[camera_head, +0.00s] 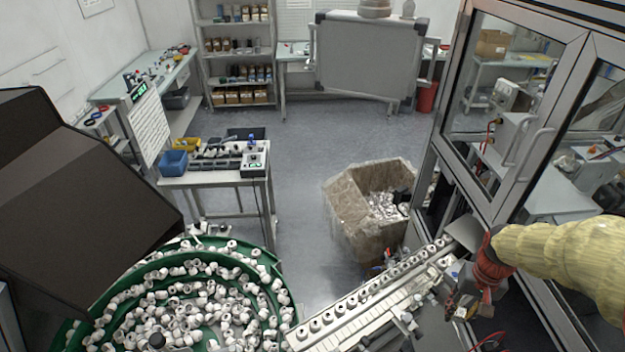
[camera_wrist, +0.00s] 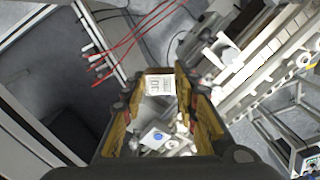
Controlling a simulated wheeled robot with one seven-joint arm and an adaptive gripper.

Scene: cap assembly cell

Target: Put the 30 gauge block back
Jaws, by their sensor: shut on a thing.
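My gripper (camera_wrist: 161,88) is shut on a small pale block (camera_wrist: 160,84) with dark printed marks on its face, held between the fingertips in the wrist view. I take it to be the 30 gauge block, but the marks are too small to read. In the head view my gripper (camera_head: 466,307) hangs at the lower right, beside the upper end of the white conveyor track (camera_head: 372,305). The block cannot be made out clearly there. A white part with a blue dot (camera_wrist: 157,137) shows between the finger links, behind the block. The block's resting place cannot be identified.
A bench (camera_head: 218,179) with a blue bin (camera_head: 173,163) and a small display unit (camera_head: 254,163) stands at left centre. A green bowl feeder (camera_head: 110,294) full of caps is at lower left. A carton (camera_head: 350,215) stands mid-floor. A glazed cabinet (camera_head: 462,185) rises at right.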

